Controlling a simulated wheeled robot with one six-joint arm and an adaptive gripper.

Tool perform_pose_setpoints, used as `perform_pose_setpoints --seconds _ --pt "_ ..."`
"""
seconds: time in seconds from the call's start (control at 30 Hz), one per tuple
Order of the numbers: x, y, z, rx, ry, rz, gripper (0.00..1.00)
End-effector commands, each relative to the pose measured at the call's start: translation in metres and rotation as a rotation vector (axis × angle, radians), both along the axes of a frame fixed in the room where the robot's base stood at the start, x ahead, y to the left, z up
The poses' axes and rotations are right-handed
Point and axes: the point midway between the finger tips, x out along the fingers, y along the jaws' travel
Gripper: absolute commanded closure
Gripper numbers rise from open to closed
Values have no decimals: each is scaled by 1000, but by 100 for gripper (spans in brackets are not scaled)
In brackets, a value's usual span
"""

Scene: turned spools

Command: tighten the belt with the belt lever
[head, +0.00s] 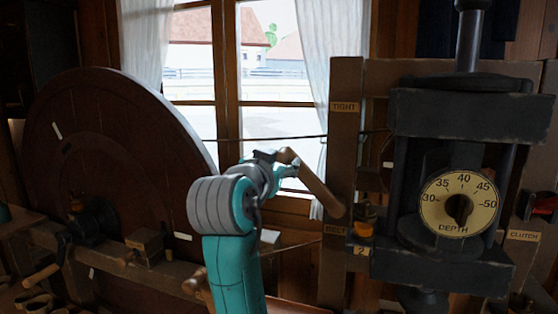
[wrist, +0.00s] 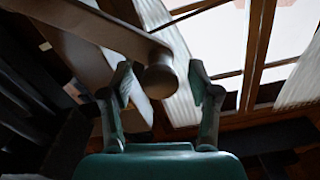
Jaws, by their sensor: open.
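The belt lever (head: 318,187) is a brown wooden bar in the head view. My gripper (head: 278,164) is at this end, partly hidden by my arm. In the wrist view my gripper (wrist: 160,72) is open, with the round knob of the lever (wrist: 160,80) between its fingertips. Gaps show on both sides of the knob. The belt (head: 265,137) is a thin dark line from the big wheel towards the post.
A large wooden wheel (head: 105,145) stands at the left. At the right is a dark machine with a DEPTH dial (head: 459,204) and a CLUTCH label (head: 523,236). An orange-topped part (head: 363,229) sits close beside the lever's base. A curtained window is behind.

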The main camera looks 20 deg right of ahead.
Motion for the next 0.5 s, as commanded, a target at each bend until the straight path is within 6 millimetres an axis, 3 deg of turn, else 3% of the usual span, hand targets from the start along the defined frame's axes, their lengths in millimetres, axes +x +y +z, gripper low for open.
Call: perform_pose_setpoints --seconds 0.33,0.37,0.5 --pt "4 -3 0 1 -1 1 39" --pt "4 -3 0 1 -1 1 41" --pt "4 -3 0 1 -1 1 76"
